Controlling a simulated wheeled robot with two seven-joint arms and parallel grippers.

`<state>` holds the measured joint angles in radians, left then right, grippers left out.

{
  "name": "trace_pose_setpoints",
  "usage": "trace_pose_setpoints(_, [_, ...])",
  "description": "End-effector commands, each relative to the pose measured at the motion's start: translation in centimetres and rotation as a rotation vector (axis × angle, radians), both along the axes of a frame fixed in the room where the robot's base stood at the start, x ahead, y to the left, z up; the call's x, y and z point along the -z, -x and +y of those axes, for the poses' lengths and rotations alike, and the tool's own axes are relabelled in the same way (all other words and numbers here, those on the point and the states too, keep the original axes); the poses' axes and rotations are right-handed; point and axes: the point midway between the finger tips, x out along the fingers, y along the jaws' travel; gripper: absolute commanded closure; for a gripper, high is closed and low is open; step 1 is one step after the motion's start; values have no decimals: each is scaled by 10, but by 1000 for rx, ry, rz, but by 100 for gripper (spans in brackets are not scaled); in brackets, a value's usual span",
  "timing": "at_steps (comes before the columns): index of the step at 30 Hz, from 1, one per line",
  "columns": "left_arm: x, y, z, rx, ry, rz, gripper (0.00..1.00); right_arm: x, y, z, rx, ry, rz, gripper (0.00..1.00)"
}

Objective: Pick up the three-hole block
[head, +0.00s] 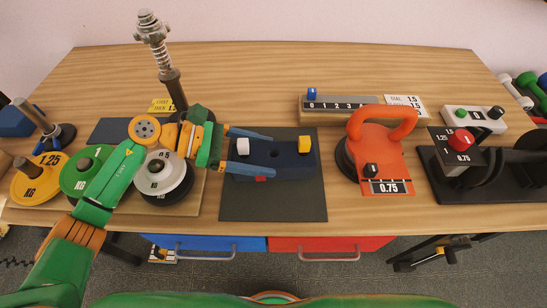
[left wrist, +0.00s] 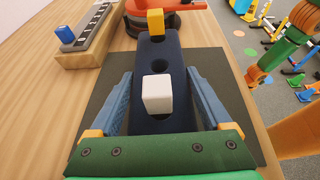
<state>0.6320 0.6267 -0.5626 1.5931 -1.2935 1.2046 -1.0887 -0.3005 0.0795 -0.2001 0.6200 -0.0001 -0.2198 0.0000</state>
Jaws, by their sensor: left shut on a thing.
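The three-hole block (head: 285,159) is a dark navy bar on or just above a dark mat (head: 272,207). A white cube peg (head: 243,146) stands at its left end and a yellow peg (head: 304,144) at its right end. An open hole (left wrist: 160,68) shows between them in the left wrist view. My left gripper (head: 273,154) is shut on the block, one blue finger along each long side near the white peg (left wrist: 157,93). I cannot tell whether the block is clear of the mat. My right gripper is not in view.
Weight discs on posts (head: 163,177) stand left of the mat. A number rail (head: 340,104) with a blue cube lies behind. A black stand (head: 490,170) is far right. The back of the wooden table (head: 270,70) is clear.

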Motion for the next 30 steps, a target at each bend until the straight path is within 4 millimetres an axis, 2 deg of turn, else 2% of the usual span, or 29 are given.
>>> trace_pose_setpoints(8, [-4, -1, 0, 1, 2, -4, 88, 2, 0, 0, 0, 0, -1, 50])
trace_pose_setpoints(16, [-33, 1, 0, 2, 2, -8, 88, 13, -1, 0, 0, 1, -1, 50])
trace_pose_setpoints(26, [-85, 45, -3, 3, 0, -10, 88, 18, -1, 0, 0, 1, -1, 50])
trace_pose_setpoints(30, [-99, 78, -6, 4, -3, -10, 88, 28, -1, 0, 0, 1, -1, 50])
